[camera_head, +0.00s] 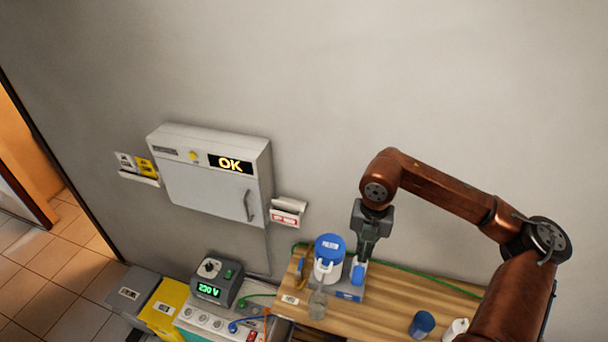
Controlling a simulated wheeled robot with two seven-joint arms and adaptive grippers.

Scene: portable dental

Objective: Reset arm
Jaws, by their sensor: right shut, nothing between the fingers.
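My right arm (445,190), copper-coloured, comes in from the lower right and arches over the wooden counter. My right gripper (363,256) points down, shut and empty. In the picture its fingertips overlap the top of a blue item (357,273) beside a white container with a blue lid (329,262); I cannot tell whether they touch. My left arm and left gripper are not in view.
The wooden counter (395,290) also bears a clear glass (317,304), a blue cup (421,324) and a white bottle (456,329). A grey wall cabinet (205,185) shows "OK". A grey unit (218,280) reads 230 V. A green cable (425,276) runs along the counter's back.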

